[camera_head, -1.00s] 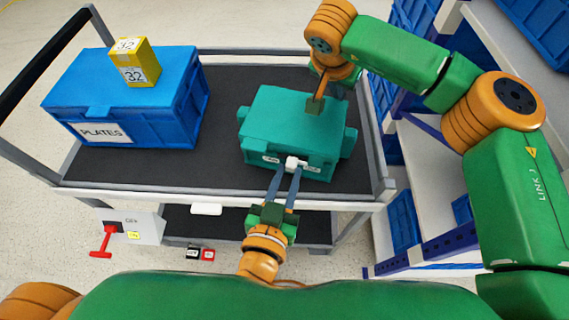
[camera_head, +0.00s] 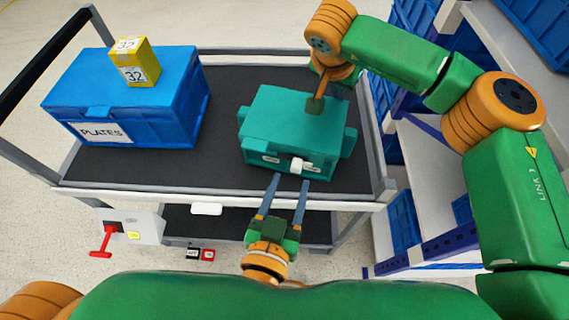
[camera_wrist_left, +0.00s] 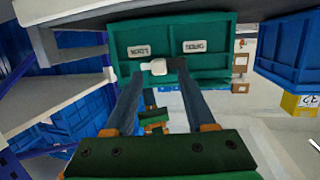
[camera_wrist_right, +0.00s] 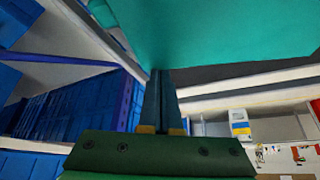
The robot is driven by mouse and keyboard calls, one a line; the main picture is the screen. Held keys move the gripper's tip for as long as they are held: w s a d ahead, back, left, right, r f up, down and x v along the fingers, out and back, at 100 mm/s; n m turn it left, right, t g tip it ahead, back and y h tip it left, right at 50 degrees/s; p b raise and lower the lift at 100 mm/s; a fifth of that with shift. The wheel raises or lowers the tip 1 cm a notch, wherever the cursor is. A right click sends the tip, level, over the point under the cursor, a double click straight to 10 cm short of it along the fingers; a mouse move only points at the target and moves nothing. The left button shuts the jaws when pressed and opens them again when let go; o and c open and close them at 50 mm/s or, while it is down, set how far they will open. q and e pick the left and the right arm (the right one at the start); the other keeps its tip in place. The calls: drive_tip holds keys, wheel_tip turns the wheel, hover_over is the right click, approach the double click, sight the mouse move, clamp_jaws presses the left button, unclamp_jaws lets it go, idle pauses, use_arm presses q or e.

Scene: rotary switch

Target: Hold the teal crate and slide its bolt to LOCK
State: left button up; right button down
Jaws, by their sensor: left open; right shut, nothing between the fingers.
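The teal crate (camera_head: 295,112) stands on the cart's dark top. Its white bolt knob (camera_head: 297,165) is on the front face, between two pale label plates and nearer the right one. My left gripper (camera_head: 291,181) is open in front of the knob, its fingers apart. In the left wrist view the knob (camera_wrist_left: 158,67) shows between the finger lines, beside the left plate, whose inverted lettering is hard to read. My right gripper (camera_head: 315,103) is shut and empty, its tip at the crate's top; the right wrist view shows the fingers (camera_wrist_right: 160,80) against teal. I cannot tell whether they touch.
A blue PLATES bin (camera_head: 130,100) with a yellow box (camera_head: 134,62) on it stands at the cart's left. A grey box with a red lever (camera_head: 104,240) hangs below the cart's front edge. Shelving with blue bins stands to the right. Bare cart top lies between bin and crate.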

drive_tip(key=shift+s+f, duration=0.1)
drive_tip(key=shift+f, duration=0.05)
use_arm(q)
drive_tip(key=v, duration=0.2)
drive_tip(key=shift+s, duration=0.3)
drive_tip(key=shift+r, duration=0.1)
use_arm(e)
drive_tip(key=r+p, duration=0.5)
drive_tip(key=r, duration=0.1)
drive_tip(key=shift+w+r, duration=0.2)
use_arm(q)
wheel_tip(320, 180, up, 5)
drive_tip(key=shift+w+f, duration=0.1)
drive_tip(key=shift+w, duration=0.05)
use_arm(e)
drive_tip(key=shift+f, duration=0.1)
use_arm(q)
drive_tip(key=shift+a, duration=0.1)
use_arm(e)
drive_tip(key=shift+f, duration=0.1)
